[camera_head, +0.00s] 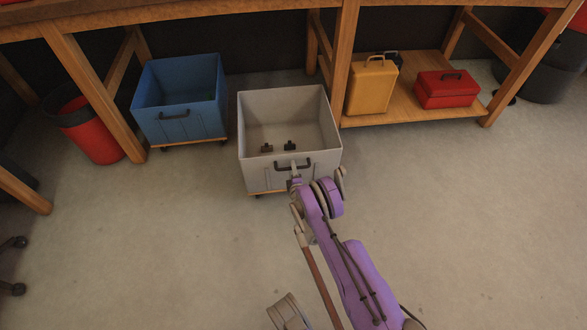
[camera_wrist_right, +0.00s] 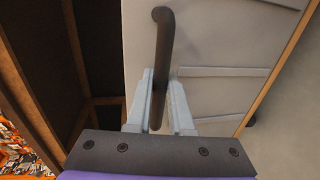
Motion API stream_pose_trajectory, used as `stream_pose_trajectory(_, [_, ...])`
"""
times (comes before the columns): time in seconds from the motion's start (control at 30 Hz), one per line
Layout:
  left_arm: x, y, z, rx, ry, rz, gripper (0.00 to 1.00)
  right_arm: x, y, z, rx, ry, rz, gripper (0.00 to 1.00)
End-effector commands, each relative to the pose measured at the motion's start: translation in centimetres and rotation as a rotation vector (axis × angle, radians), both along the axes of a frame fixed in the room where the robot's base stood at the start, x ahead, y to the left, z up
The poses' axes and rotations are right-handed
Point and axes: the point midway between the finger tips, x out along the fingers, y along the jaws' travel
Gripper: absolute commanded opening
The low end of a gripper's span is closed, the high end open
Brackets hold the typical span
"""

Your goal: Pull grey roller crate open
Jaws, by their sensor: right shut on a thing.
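The grey roller crate (camera_head: 257,176) stands on the floor, pulled out in front of the workbench, with its open top facing up. Two small dark items (camera_head: 290,146) lie inside it. Its dark handle (camera_head: 283,168) is on the front wall. My right gripper (camera_head: 295,178) is at this handle. In the right wrist view, the fingers (camera_wrist_right: 160,115) are closed around the dark handle bar (camera_wrist_right: 164,50), with the crate's grey front (camera_wrist_right: 215,45) behind. My left gripper is not clearly seen.
A blue roller crate (camera_head: 180,128) stands left of the grey one, near a red bin (camera_head: 90,135). A low wooden shelf (camera_head: 425,112) at right holds a yellow case (camera_head: 371,90) and a red toolbox (camera_head: 446,92). The floor in front is clear.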

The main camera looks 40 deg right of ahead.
Motion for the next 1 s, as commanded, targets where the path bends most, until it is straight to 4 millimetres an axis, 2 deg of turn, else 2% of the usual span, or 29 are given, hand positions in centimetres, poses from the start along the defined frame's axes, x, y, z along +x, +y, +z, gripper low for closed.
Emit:
stream_pose_trajectory(0.5, [0.02,0.0,-0.01,0.0,0.0,0.0,0.5,0.06,0.11,0.02,0.0,0.0,0.002,0.0])
stream_pose_trajectory(0.53, [0.02,0.0,-0.01,0.0,0.0,0.0,0.5,0.06,0.11,0.02,0.0,0.0,0.002,0.25])
stream_pose_trajectory(0.67, [0.02,0.0,-0.01,0.0,0.0,0.0,0.5,0.05,0.07,0.02,0.0,0.0,0.002,0.48])
stream_pose_trajectory(1.0, [0.01,0.0,-0.02,0.0,0.0,0.0,0.5,0.02,0.02,0.02,0.0,0.0,0.0,0.49])
